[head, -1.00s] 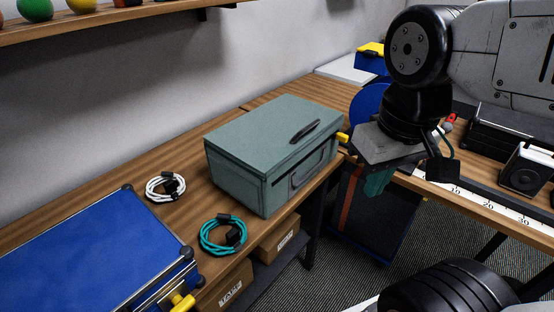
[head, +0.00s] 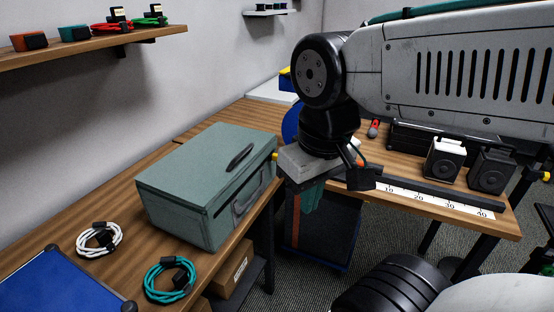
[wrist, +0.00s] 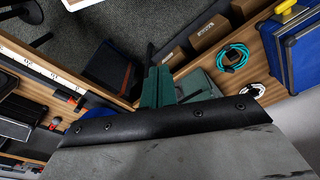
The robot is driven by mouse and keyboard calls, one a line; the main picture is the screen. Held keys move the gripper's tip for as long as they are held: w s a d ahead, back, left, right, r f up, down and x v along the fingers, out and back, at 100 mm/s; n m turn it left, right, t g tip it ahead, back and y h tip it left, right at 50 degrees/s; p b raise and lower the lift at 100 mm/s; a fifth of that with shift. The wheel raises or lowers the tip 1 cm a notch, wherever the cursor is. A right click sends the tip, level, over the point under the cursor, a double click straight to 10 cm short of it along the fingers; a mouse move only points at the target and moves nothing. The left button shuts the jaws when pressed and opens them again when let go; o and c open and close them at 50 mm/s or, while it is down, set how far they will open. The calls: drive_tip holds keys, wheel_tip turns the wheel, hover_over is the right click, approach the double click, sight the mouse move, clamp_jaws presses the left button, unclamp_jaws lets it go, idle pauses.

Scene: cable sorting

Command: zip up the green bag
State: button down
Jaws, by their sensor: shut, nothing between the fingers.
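The only green, bag-like thing is a boxy grey-green case (head: 190,172) on the wooden table at left. Its lid lies closed. It has a dark handle on top and another on its front side; I cannot make out a zip. My gripper (head: 313,198) has teal fingers pointing down. It is shut and empty, to the right of the case and apart from it, beyond the table's front edge. In the wrist view the fingers (wrist: 154,86) show at the centre, with part of the case (wrist: 198,82) just right of them.
A teal cable coil (head: 170,280) and a white cable coil (head: 100,238) lie left of the case, beside a blue case (head: 55,285). A ruler strip (head: 430,199) and black speakers (head: 444,160) are on the right-hand table. A cardboard box (head: 234,268) sits on a lower shelf.

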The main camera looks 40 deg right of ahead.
idle(0.3)
drive_tip(key=c, duration=1.5)
unclamp_jaws()
drive_tip(key=shift+d, duration=0.1)
drive_tip(key=shift+o, duration=0.7)
drive_tip(key=d+f+m+g, duration=0.1)
drive_tip(key=w+d+f+m+g, duration=0.1)
drive_tip(key=f, duration=0.1)
drive_tip(key=shift+w+d, duration=0.2)
drive_tip(key=w+d+f+m+t+y, duration=0.1)
drive_tip(key=w+d+f+m+y, duration=0.2)
drive_tip(key=w+f+m+y, duration=0.8)
drive_tip(key=w+d+f+m+t+h, duration=0.1)
drive_tip(key=w+d+f+m+t, duration=0.1)
drive_tip(key=w+d+m+t, duration=0.65)
drive_tip(key=w+d+f+m+t+h, duration=0.1)
drive_tip(key=w+d+f+m+t, duration=0.1)
drive_tip(key=w+d+m+t, duration=0.6)
drive_tip(key=shift+m+g, duration=0.25)
drive_tip(key=shift+g, duration=0.4)
drive_tip(key=x, duration=0.3)
drive_tip(key=a+x, duration=0.1)
drive_tip(key=x, duration=0.2)
drive_tip(key=shift+a+r, duration=0.1)
drive_tip(key=shift+r, duration=0.1)
